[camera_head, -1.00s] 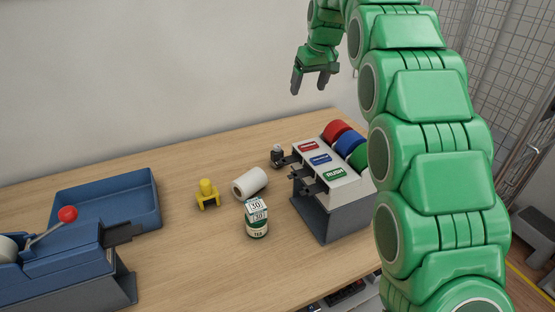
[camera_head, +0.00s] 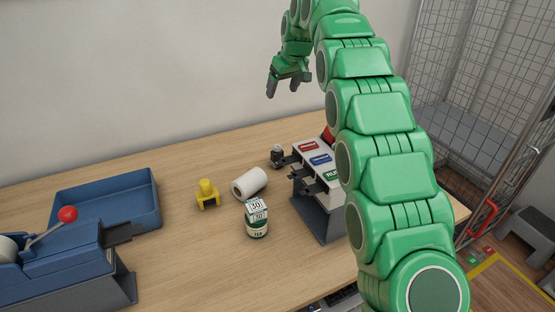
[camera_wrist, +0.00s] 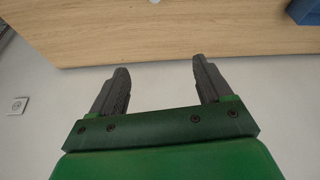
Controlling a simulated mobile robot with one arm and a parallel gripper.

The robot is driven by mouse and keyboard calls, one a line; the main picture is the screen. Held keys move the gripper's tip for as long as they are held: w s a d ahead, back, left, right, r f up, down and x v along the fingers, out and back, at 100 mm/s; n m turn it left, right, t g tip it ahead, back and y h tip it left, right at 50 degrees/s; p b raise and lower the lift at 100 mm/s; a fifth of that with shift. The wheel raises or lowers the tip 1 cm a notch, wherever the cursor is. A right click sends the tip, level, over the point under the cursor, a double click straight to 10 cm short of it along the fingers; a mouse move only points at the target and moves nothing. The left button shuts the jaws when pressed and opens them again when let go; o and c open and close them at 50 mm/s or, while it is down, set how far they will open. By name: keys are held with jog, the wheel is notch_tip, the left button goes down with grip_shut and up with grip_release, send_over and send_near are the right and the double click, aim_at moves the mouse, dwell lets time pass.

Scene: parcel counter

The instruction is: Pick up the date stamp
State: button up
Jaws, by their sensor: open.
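The yellow piece with a round knob above a two-legged frame, which looks like the date stamp (camera_head: 207,194), stands upright on the wooden counter between the blue tray and the white roll. My gripper (camera_head: 283,88) is up in the air near the wall, above and to the right of the stamp and well apart from it. In the wrist view my gripper (camera_wrist: 160,66) has its two fingers spread with nothing between them. I cannot make out the stamp in the wrist view.
A white roll (camera_head: 249,184) lies right of the stamp. A labelled jar (camera_head: 257,224) with a number block on top stands in front. A blue tray (camera_head: 105,204) and a blue device with a red knob (camera_head: 68,214) are left. A label dispenser (camera_head: 318,205) stands right, beside a small dark bottle (camera_head: 277,155).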

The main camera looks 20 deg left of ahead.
send_over(277, 157)
jog(key=d, duration=0.2)
notch_tip(277, 157, down, 21)
jog(key=shift+s+f, duration=0.1)
jog(key=shift+f, duration=0.05)
jog(key=shift+x, duration=4.05)
jog(key=shift+a, duration=0.15)
jog(key=c, duration=1.2)
jog(key=shift+c, duration=0.2)
